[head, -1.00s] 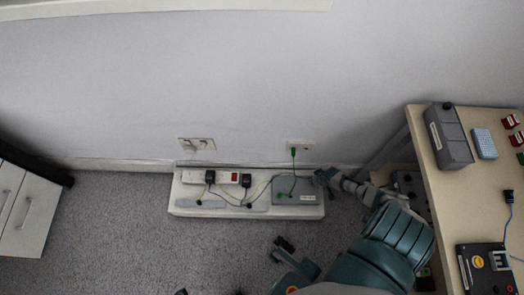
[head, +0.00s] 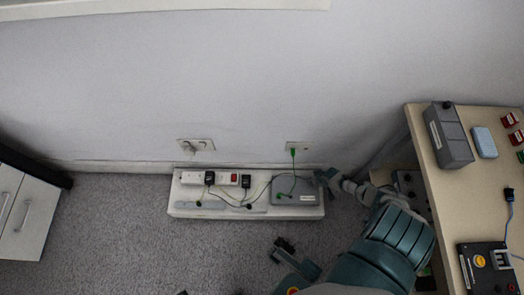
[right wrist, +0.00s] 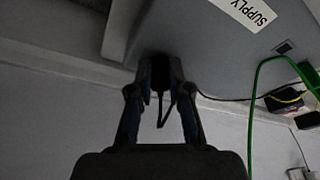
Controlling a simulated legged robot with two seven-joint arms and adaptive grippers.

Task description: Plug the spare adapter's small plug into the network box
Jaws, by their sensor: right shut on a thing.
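The grey network box (head: 308,197) lies at the right end of the white ledge by the wall. In the right wrist view its grey face (right wrist: 205,32) carries a "SUPPLY" label. My right gripper (head: 325,177) is at the box's right end. In the right wrist view the right gripper (right wrist: 160,82) is shut on a small black plug (right wrist: 160,70), close against the box's edge. I cannot tell whether the plug is in a socket. Two black adapters, one left (head: 210,178) and one right (head: 245,181), sit in the white power strip.
A green cable (head: 293,165) runs from the wall socket to the box; it also shows in the right wrist view (right wrist: 255,95). Thin cables lie along the ledge (head: 230,213). A table (head: 470,205) with devices stands at right, and drawers (head: 30,220) at left. Carpet in front is mostly clear.

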